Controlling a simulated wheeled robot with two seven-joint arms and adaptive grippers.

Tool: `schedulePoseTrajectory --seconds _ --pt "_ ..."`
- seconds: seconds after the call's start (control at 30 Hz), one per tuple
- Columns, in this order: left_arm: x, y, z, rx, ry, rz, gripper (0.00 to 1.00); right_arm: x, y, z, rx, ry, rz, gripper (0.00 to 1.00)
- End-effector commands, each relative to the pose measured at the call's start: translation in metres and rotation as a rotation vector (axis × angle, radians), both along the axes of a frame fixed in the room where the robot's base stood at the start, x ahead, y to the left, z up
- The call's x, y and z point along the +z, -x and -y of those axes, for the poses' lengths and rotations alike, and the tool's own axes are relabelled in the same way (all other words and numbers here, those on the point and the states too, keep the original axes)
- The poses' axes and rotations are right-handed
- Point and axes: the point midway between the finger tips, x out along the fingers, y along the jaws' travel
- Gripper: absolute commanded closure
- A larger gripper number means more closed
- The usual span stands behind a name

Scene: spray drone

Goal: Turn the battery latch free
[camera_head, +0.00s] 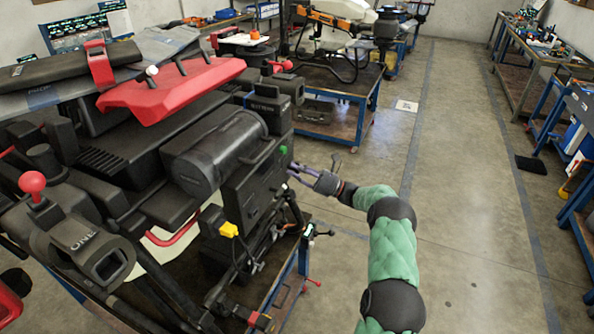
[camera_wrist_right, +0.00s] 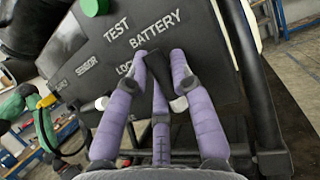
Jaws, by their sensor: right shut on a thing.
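The big dark spray drone fills the left of the head view, and its side panel (camera_head: 258,185) faces right. In the right wrist view the panel (camera_wrist_right: 105,45) carries the words TEST, BATTERY, SENSOR and a partly covered word starting LOC. My right gripper (camera_head: 296,170) reaches the panel from the right. In the wrist view its purple fingers (camera_wrist_right: 160,68) are closed around the dark battery latch (camera_wrist_right: 157,75), just below the word BATTERY. The fingers hide much of the latch, so its exact angle is hard to tell. My left gripper is not in view.
A green button (camera_head: 283,150) sits on the panel above my right gripper, and it also shows in the wrist view (camera_wrist_right: 95,7). A yellow connector (camera_head: 229,229) is lower on the drone. A workbench (camera_head: 345,125) stands behind. The floor (camera_head: 460,220) to the right is open.

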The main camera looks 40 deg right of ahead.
Motion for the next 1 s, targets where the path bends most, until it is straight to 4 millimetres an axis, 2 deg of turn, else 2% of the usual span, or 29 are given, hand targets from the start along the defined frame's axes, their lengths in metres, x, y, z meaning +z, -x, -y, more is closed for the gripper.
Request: schedulePoseTrajectory --seconds 0.07,0.47,0.67,1.0 --pt "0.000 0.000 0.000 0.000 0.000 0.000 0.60 -0.004 0.000 -0.001 0.002 -0.003 -0.007 0.64" --pt "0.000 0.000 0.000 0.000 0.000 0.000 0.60 -0.003 0.003 0.002 0.000 -0.001 -0.002 0.64" --pt "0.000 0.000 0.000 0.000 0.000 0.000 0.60 -0.014 0.023 0.019 -0.004 -0.002 -0.004 0.64" --pt "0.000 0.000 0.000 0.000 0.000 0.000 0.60 -0.039 0.069 0.056 -0.002 -0.002 -0.006 0.64"
